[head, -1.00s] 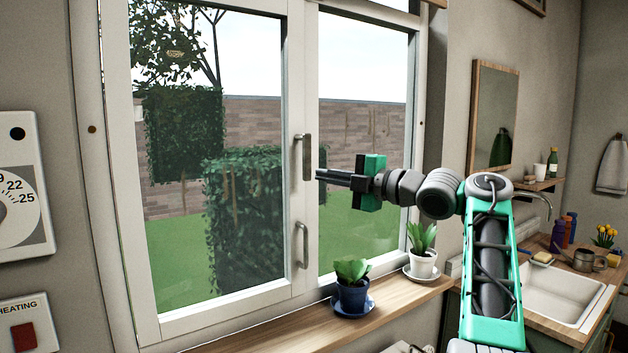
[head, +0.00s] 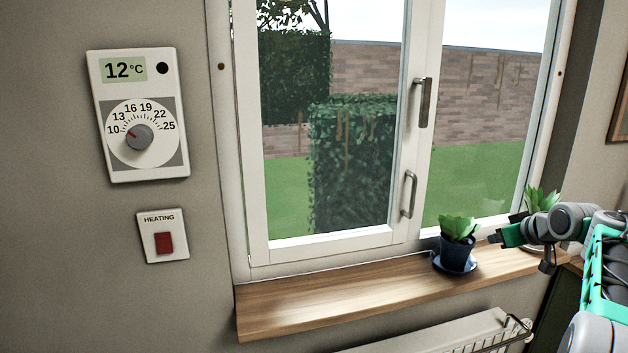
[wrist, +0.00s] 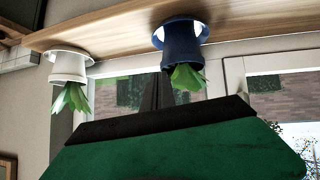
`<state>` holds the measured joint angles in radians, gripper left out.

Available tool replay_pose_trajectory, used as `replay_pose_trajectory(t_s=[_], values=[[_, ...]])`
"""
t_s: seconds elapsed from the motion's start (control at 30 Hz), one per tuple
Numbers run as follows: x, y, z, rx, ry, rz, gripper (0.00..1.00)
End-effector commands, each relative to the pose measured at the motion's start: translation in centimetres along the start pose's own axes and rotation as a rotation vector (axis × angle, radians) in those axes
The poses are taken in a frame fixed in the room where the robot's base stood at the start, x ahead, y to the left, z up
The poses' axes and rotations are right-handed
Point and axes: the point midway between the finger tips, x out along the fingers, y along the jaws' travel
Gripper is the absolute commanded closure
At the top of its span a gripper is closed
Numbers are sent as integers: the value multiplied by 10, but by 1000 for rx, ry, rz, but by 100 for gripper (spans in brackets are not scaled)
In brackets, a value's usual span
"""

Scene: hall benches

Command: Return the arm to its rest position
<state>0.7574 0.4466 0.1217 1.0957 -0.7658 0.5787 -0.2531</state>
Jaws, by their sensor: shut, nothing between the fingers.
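My gripper (head: 494,238) is at the right of the head view, at the end of my green and grey arm. It is low, just right of the blue plant pot and in front of the window sill. In the wrist view, which is upside down, the dark fingers (wrist: 157,92) are together with nothing between them. They point toward the window and partly overlap the blue-potted plant in that view; I cannot tell the gap to it.
The blue pot (head: 458,252) stands on its saucer on the wooden sill (head: 330,293). A white pot (wrist: 68,67) stands beside it, partly behind my arm in the head view. A radiator (head: 470,335) is below. A thermostat (head: 112,168) and heating switch (head: 148,250) are on the left wall.

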Motion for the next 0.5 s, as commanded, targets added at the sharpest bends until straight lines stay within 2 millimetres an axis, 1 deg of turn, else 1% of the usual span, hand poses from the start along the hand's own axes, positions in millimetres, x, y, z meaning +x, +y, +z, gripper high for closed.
replay_pose_trajectory(t_s=[0.03,0.07,0.1,0.17,0.2,0.27,0.3,0.37,0.4,0.47,0.5], values=[[5,-4,42,124,-100,8,100],[6,-10,68,201,-164,17,100],[5,-22,100,296,-250,27,100],[-2,-47,146,421,-377,46,100],[-10,-69,172,490,-459,58,100],[-26,-104,208,570,-574,78,100],[-40,-128,229,606,-645,90,100],[-62,-166,256,635,-737,105,100],[-77,-189,271,640,-791,113,100],[-101,-223,290,630,-853,123,100],[-116,-244,299,613,-881,128,100]])
